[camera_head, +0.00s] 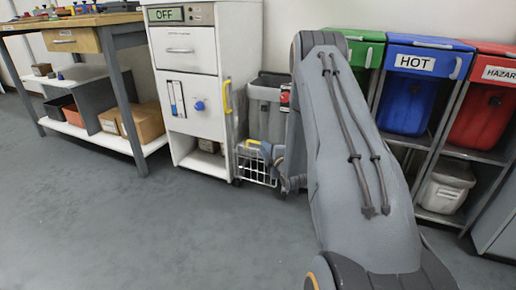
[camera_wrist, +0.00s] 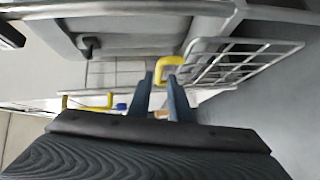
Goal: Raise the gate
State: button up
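The gate is a white wire-mesh panel (camera_head: 254,168) low at the front of a cart that holds a grey bin. The gate also shows in the wrist view (camera_wrist: 232,62), as a slanting metal grid. A yellow handle (camera_wrist: 168,64) sits on its edge. In the head view the handle (camera_head: 252,141) is small beside my arm. My gripper (camera_wrist: 161,76) has its two dark fingers apart, tips at the near end of the handle. Part of the handle shows between the tips; I cannot tell whether they touch it. My arm partly hides the cart in the head view.
A white cabinet (camera_head: 192,90) with an OFF display stands left of the cart. A grey bin (camera_head: 266,98) stands in the cart. Green, blue (camera_head: 405,100) and red bins fill a rack on the right. A workbench (camera_head: 75,22) is at far left. The floor in front is clear.

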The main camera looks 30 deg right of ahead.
jog(key=w+b, duration=0.1)
jog(key=w, duration=0.1)
jog(key=w+b, duration=0.1)
jog(key=w, duration=0.1)
jog(key=w+f+b, duration=0.1)
jog(key=w, duration=0.1)
jog(key=shift+w+d, duration=0.35)
jog(key=shift+r, duration=0.1)
jog(key=shift+c, duration=0.4)
grip_shut()
